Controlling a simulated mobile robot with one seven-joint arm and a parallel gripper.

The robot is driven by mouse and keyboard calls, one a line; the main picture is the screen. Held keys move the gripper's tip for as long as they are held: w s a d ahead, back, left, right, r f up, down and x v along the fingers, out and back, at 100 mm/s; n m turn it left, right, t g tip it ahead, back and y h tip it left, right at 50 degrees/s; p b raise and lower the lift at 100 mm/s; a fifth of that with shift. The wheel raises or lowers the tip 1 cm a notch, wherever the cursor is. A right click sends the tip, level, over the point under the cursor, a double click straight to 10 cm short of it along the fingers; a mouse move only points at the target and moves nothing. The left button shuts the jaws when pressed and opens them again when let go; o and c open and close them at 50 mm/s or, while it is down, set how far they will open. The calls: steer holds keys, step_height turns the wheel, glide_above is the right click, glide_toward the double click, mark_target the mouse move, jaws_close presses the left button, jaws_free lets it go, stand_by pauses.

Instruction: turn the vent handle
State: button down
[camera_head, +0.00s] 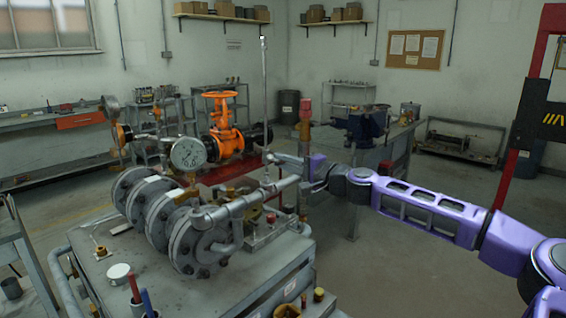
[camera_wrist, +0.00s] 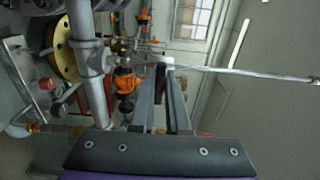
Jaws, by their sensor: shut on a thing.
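My gripper (camera_head: 272,160) reaches in from the right, over the pipework on the bench. In the wrist view its two fingers (camera_wrist: 168,68) close around a small pale piece at the foot of a thin rod; I take this piece to be the vent handle (camera_wrist: 168,61). The fingertips hide most of it. The rod (camera_wrist: 240,70) runs off to the right in the wrist view and stands upright in the head view (camera_head: 264,95). The grey pipe (camera_head: 225,211) with large flanges lies just below and left of my gripper.
A pressure gauge (camera_head: 188,153) stands left of my gripper. A red-topped fitting (camera_head: 305,112) stands close behind my wrist. An orange gate valve (camera_head: 223,130) is farther back. Loose small parts and tools lie at the bench's front. The floor at right is open.

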stand_by(0.4)
steer(key=c, duration=0.9)
jaws_free()
steer(key=v, duration=1.7)
steer(key=shift+s, duration=0.2)
steer(key=shift+d+f, duration=0.1)
steer(key=shift+d, duration=0.05)
